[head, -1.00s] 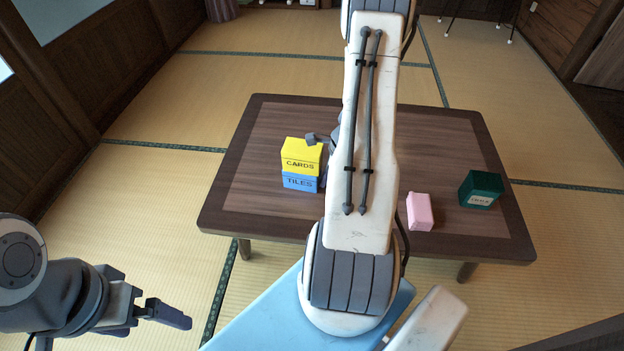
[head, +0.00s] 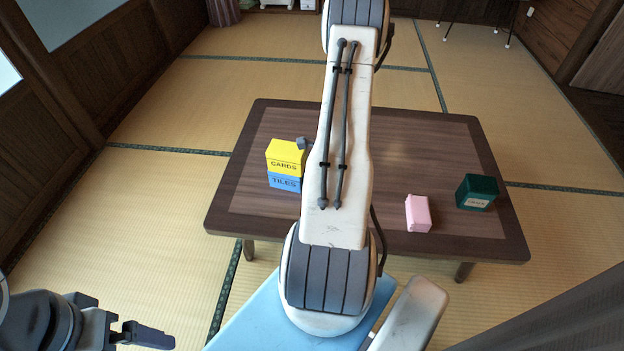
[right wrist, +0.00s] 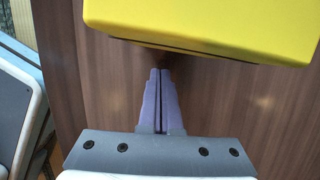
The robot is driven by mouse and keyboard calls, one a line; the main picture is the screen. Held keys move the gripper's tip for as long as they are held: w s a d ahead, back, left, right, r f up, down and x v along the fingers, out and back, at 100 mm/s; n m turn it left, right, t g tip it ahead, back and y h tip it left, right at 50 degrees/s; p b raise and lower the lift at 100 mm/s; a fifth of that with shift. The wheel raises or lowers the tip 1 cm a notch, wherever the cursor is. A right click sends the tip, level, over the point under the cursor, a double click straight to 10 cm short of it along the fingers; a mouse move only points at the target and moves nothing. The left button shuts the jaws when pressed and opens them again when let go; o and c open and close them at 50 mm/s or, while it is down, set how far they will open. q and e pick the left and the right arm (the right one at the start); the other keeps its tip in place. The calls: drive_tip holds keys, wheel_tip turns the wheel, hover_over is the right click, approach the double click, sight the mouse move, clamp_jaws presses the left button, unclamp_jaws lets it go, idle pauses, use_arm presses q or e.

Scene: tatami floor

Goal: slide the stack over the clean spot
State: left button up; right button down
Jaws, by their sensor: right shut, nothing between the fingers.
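The stack is a yellow CARDS box (head: 284,155) on top of a blue TILES box (head: 284,182), upright on the left part of the low wooden table (head: 262,120). My right gripper (head: 304,143) is at the stack's right side, partly hidden by my arm. In the right wrist view its fingers (right wrist: 160,72) are shut and empty, pointing at the yellow box (right wrist: 210,25), close to its lower edge; contact is unclear. My left gripper (head: 148,336) is low at the left, away from the table; its opening is unclear. I cannot make out a clean spot.
A pink box (head: 418,213) and a dark green box (head: 477,192) stand on the right part of the table. The table's left edge is a short way from the stack. My right arm covers the table's middle.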

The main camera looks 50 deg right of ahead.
drive_tip(key=shift+s+d+r, duration=0.25)
drive_tip(key=shift+s+d, duration=0.3)
drive_tip(key=shift+s, duration=0.3)
drive_tip(key=p+v, duration=0.5)
drive_tip(key=v, duration=0.4)
drive_tip(key=shift+r+p, duration=0.25)
drive_tip(key=shift+p, duration=0.05)
